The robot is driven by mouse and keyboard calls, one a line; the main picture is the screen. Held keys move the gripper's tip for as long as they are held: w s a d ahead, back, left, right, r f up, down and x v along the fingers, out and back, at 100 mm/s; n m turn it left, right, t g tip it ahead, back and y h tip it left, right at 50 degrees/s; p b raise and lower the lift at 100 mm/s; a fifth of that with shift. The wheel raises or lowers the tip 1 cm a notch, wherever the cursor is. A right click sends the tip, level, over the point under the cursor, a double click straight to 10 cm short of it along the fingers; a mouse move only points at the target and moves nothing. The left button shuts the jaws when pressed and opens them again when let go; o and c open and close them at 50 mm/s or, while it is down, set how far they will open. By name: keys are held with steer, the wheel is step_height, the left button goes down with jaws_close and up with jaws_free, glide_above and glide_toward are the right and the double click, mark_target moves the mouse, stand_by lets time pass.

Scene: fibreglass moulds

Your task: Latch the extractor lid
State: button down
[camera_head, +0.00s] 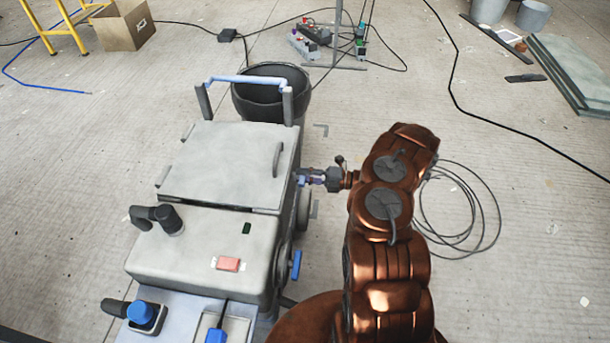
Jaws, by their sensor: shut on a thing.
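The extractor (195,250) is a light grey wheeled machine left of centre, with a blue-gripped push bar at its far end. Its flat grey lid (222,160) lies over the top, with a curved handle near its right edge. A dark gap line shows along the lid's near edge; I cannot tell if it is fully seated. My gripper (312,178) is at the extractor's right side, just below lid level. It is shut on a small blue latch (302,181) there. The fingertips are small and partly hidden, so the latch's exact position is unclear.
A black bucket (271,95) stands behind the extractor. A blue-handled side lever (296,265) and a black knob handle (165,217) stick out from the machine. A coiled cable (497,222) lies right of my arm. A cardboard box (122,25) stands far left. Floor at right is mostly clear.

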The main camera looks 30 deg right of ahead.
steer(key=shift+w+a+r, duration=0.1)
steer(key=shift+a, duration=0.35)
steer(key=c, duration=1.1)
jaws_free()
steer(key=shift+d, duration=0.3)
steer(key=shift+d, duration=0.1)
steer(key=v, duration=1.2)
